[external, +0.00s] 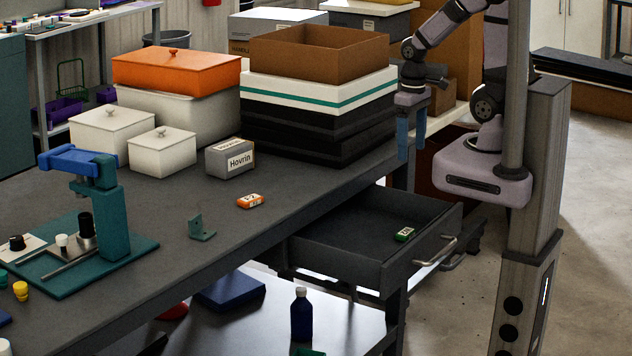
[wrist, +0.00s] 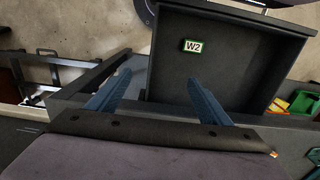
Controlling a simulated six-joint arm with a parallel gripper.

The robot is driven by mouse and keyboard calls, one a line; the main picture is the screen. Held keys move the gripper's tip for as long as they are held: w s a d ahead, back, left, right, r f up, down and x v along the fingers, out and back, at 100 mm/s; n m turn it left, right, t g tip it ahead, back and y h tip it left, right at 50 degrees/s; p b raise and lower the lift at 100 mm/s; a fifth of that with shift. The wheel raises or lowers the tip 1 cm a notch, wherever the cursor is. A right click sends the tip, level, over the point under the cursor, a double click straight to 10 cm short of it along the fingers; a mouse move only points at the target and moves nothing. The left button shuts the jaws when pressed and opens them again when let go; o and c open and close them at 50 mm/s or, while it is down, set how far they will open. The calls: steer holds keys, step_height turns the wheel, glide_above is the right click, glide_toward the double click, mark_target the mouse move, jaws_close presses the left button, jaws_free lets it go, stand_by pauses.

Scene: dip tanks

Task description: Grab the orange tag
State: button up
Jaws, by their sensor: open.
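The orange tag (external: 250,201) lies flat on the dark workbench in the external view, in front of the grey Hovrin box and near the bench's drawer-side edge. My gripper (external: 411,150) is high up to its right, fingers pointing down, well apart from the tag. In the wrist view its two blue fingers (wrist: 153,88) are spread with nothing between them. A small orange patch (wrist: 274,154) shows at the gripper's lower right there; I cannot tell whether it is the tag. A green tag (external: 404,234) lies in the open drawer; it reads W2 in the wrist view (wrist: 192,46).
The open drawer (external: 340,258) juts out from the bench. The Hovrin box (external: 230,158), white lidded boxes (external: 162,152) and stacked black trays (external: 300,145) stand behind the tag. A small green bracket (external: 201,229) and a teal press (external: 108,215) stand to its left.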

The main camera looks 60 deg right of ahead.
step_height(320, 180, up, 4)
steer(key=n+t+y+b, duration=0.3)
steer(key=t+y+b, duration=0.2)
steer(key=t, duration=0.7)
glide_above(253, 198)
steer(key=s+d, duration=0.4)
steer(key=f, duration=0.2)
steer(key=s+a+r+t+h+b, duration=0.1)
steer(key=s+a+t+h, duration=0.1)
steer(key=s+a+t, duration=0.15)
steer(key=shift+m+t, duration=0.25)
steer(key=shift+m, duration=0.15)
steer(key=f, duration=0.5)
steer(key=d+f, duration=0.1)
steer(key=f, duration=0.1)
steer(key=shift+s+d+f, duration=0.1)
steer(key=shift+s+f, duration=0.1)
steer(key=shift+s, duration=0.2)
steer(key=shift+f, duration=0.6)
steer(key=shift+p+x, duration=0.55)
steer(key=shift+x, duration=0.9)
steer(key=shift+p+x, duration=0.65)
steer(key=shift+x, duration=1.6)
